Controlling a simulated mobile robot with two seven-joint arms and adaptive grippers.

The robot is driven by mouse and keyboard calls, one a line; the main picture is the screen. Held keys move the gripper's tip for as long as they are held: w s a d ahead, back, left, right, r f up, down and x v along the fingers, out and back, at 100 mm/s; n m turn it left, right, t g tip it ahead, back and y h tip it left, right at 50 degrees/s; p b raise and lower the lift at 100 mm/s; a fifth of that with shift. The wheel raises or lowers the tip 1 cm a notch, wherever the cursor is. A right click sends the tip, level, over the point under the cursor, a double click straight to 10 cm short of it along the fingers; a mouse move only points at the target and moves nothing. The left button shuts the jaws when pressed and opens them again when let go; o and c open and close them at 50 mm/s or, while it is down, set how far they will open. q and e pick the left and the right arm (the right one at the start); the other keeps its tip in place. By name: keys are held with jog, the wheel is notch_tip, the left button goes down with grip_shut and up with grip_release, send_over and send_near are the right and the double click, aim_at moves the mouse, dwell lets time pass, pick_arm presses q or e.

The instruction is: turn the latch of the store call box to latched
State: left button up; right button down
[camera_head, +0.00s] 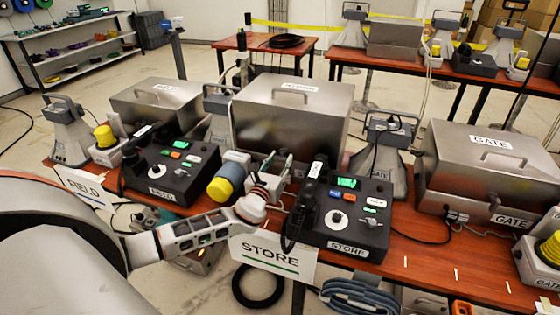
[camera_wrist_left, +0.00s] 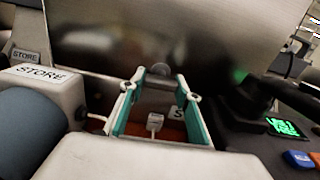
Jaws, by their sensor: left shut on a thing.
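The store call box (camera_head: 290,120) is a large metal box with a lid handle, at the centre of the table in the head view. Its front wall (camera_wrist_left: 110,40) fills the top of the left wrist view. My left gripper (camera_head: 274,170) reaches its lower front. In the wrist view, its teal-padded fingers (camera_wrist_left: 160,80) close at their tips around a small round metal piece (camera_wrist_left: 160,69), apparently the latch. The latch's angle cannot be told; the fingers hide it in the head view. My right gripper is not in view.
The black store console (camera_head: 345,215) stands close right of my gripper, its handset (camera_head: 302,205) between. The field box (camera_head: 158,105) and gate box (camera_head: 485,165) flank the store box. Cables lie along the table edge.

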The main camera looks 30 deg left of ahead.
pick_arm(q)
jog(key=n, duration=0.2)
jog(key=shift+f+n+b, duration=0.15)
jog(key=shift+n+b, duration=0.15)
jog(key=shift+b, duration=0.1)
jog(key=n, duration=0.2)
jog(key=shift+n+b, duration=0.3)
jog(key=shift+b, duration=0.05)
jog(key=n, duration=0.3)
jog(key=shift+d+n+b, duration=0.1)
jog(key=shift+n+b, duration=0.2)
jog(key=shift+b, duration=0.05)
jog(key=n, duration=0.2)
jog(key=shift+r+n, duration=0.2)
jog(key=shift+n, duration=0.2)
jog(key=n, duration=0.3)
jog(key=shift+r, duration=0.1)
jog(key=shift+n, duration=1.3)
